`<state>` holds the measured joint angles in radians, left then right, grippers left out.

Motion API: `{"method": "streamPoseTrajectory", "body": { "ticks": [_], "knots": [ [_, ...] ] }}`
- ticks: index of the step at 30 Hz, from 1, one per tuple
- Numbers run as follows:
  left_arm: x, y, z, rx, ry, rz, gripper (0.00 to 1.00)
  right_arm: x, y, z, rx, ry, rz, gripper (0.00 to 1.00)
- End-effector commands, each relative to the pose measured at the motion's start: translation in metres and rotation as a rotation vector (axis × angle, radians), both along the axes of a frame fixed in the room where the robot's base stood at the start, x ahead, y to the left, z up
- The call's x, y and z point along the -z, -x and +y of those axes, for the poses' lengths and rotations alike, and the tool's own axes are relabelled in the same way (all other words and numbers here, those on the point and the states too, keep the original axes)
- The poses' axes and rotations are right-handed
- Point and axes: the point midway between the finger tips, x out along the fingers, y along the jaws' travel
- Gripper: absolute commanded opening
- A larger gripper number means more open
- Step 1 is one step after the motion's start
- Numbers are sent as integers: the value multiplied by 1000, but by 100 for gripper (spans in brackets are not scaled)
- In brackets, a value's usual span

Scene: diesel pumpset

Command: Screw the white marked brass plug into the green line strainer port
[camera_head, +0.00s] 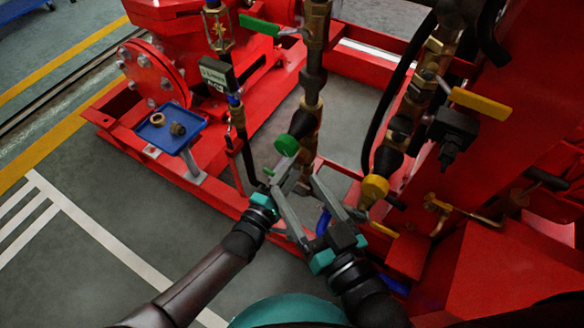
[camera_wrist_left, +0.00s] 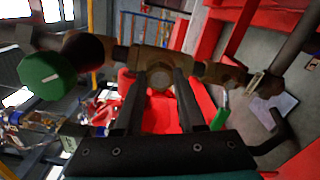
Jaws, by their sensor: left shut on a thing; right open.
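The green line's brass strainer (camera_head: 306,122) hangs on the vertical pipe beside a green round cap (camera_head: 287,145). In the left wrist view the brass body (camera_wrist_left: 205,70) runs across the picture, with the green cap (camera_wrist_left: 47,75) at left. My left gripper (camera_head: 293,168) is just below the green cap. In its wrist view a round brass plug face (camera_wrist_left: 160,78) shows between the fingertips, in line with the strainer body. Its white mark and thread are not distinguishable, and I cannot tell how deep it sits. My right gripper (camera_head: 299,186) is open, its fingers spread close below the left one.
A blue tray (camera_head: 186,144) at left holds two brass fittings (camera_head: 177,129). A yellow-capped line (camera_head: 375,187) with a yellow lever (camera_head: 480,103) stands at right. A green lever (camera_head: 260,27) is above. The red frame (camera_head: 190,187) surrounds the pipes; grey floor at lower left is clear.

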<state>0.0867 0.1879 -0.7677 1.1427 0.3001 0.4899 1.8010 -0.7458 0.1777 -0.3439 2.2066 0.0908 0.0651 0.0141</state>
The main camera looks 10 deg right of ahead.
Motion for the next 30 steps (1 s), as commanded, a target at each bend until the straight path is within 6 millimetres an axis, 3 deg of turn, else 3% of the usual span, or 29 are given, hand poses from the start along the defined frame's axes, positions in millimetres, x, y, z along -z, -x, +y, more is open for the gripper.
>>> {"method": "streamPoseTrajectory", "body": {
  "ticks": [11, 22, 29, 30],
  "knots": [
    [-3, -2, -1, -3, -396, -292, 0, 0, 0, 0, 0, 0, 0, 76],
    [-5, -3, -2, -5, -613, -453, 0, -3, 0, 0, 0, 0, 0, 76],
    [-5, -3, -2, -6, -636, -474, 0, -3, 0, 0, 0, 0, 0, 76],
    [-5, -3, -2, -7, -635, -474, 40, -3, 0, 0, 0, 0, 0, 76]
  ]
}}
